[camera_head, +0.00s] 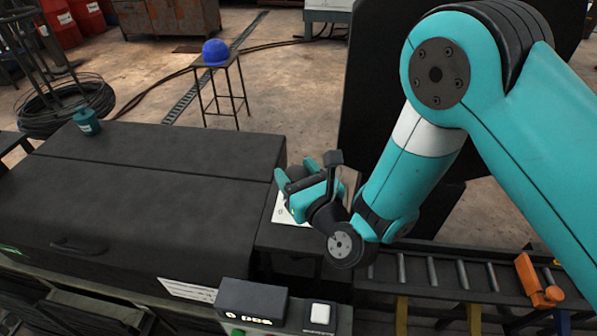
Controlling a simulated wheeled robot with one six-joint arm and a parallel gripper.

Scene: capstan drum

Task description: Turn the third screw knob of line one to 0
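My gripper (296,173) is at the end of my teal arm, near the middle of the head view. It is above the right edge of the dark machine cover, over a white sheet or panel (284,212). Two teal finger parts show, but I cannot tell whether they are open or shut. Nothing is clearly seen between them. No screw knob or numbered line can be made out. My gripper and forearm hide part of the panel area.
A wide dark machine cover (150,185) fills the left, with a teal can (86,121) on it. A small display box (252,301) stands in front. A roller conveyor (445,273) with an orange part (537,281) is at right. A blue cap (215,52) lies on a stool (219,69) behind.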

